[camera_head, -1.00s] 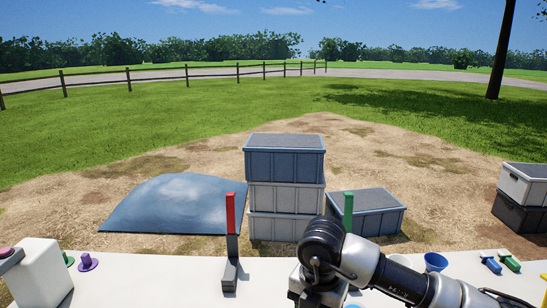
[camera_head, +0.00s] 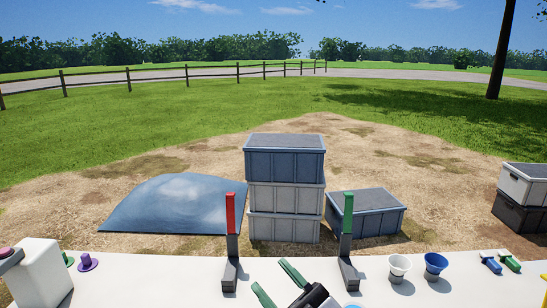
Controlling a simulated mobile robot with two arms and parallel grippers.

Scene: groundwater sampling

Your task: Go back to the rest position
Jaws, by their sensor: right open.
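My right gripper (camera_head: 271,274) is at the bottom middle, low in the view, with two green fingers spread apart and nothing between them. Its dark body is partly cut off by the bottom edge. It is in front of the white table's (camera_head: 180,280) far part, between a red-topped dark stand (camera_head: 231,245) and a green-topped dark stand (camera_head: 347,245). Both stands are upright on the table.
A white cup (camera_head: 398,270) and a blue cup (camera_head: 434,266) stand at right. Blue and green handled items (camera_head: 490,263) lie farther right. A white block (camera_head: 39,275) and a purple cap (camera_head: 87,262) are at left. Stacked crates (camera_head: 284,195) stand beyond the table.

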